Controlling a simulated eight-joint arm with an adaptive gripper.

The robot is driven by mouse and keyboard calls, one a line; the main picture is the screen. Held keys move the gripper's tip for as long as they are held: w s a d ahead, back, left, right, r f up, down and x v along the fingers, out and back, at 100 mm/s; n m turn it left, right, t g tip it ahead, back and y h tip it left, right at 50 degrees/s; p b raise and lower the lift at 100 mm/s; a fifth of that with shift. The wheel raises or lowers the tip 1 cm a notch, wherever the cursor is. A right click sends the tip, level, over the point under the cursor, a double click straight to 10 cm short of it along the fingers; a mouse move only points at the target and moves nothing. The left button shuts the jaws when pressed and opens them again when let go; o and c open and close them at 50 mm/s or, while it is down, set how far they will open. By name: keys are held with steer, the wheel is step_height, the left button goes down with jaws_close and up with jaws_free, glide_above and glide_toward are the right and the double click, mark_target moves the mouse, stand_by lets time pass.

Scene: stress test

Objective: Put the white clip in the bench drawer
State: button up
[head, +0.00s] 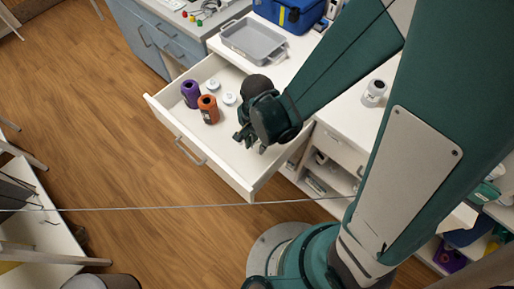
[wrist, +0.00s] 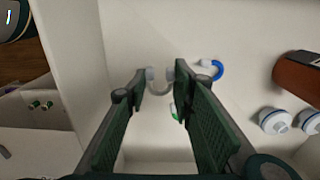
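My gripper (wrist: 160,72) is low inside the open drawer, with its green fingers parted by about the width of the white clip. The white clip (wrist: 159,90) is a small pale U shape between the fingertips in the wrist view, and the fingers appear shut on it. In the head view my gripper (head: 243,138) is over the right part of the bench drawer (head: 212,154), and I cannot make out the clip there. The drawer is white and pulled well out.
In the drawer stand a purple container (head: 190,93), an orange container (head: 208,110) and white round-lidded items (head: 229,98). A blue clip (wrist: 217,70) and a partly hidden green item (wrist: 173,110) lie near the fingers. A grey tray (head: 254,43) sits on the bench.

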mark_target(257, 146)
steer(key=shift+f+b, duration=0.6)
steer(key=shift+f, duration=1.3)
steer(key=shift+f, duration=0.2)
steer(key=o, duration=0.7)
steer(key=shift+c, duration=0.2)
steer(key=shift+r, duration=0.25)
steer(key=shift+r+p, duration=1.9)
steer(key=shift+r, duration=4.05)
steer(key=shift+r, duration=0.1)
